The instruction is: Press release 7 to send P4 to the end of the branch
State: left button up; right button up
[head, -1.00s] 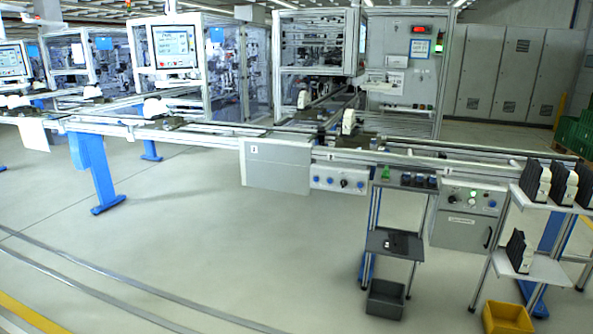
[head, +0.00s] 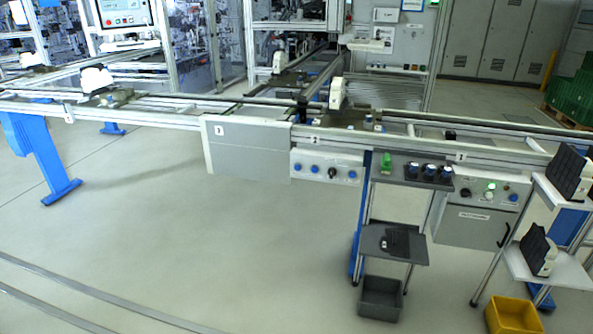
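A conveyor line (head: 160,117) crosses the view, with a branch (head: 318,82) running back from its middle. A pallet carrying a white part (head: 337,93) stands where the branch meets the line. Another white part (head: 279,63) is farther up the branch, and one (head: 96,78) is on the line at the left. A button panel (head: 325,168) with blue buttons and a black knob is on the front rail. A control box (head: 478,205) at its right has a lit green button (head: 490,196). I cannot read which release is 7 or which pallet is P4. Neither gripper is in view.
A small shelf stand (head: 395,243) with a grey bin (head: 381,298) stands before the line. A rack (head: 560,272) with dark-and-white parts and a yellow bin (head: 512,316) is at the right. The floor (head: 210,235) ahead and left is clear.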

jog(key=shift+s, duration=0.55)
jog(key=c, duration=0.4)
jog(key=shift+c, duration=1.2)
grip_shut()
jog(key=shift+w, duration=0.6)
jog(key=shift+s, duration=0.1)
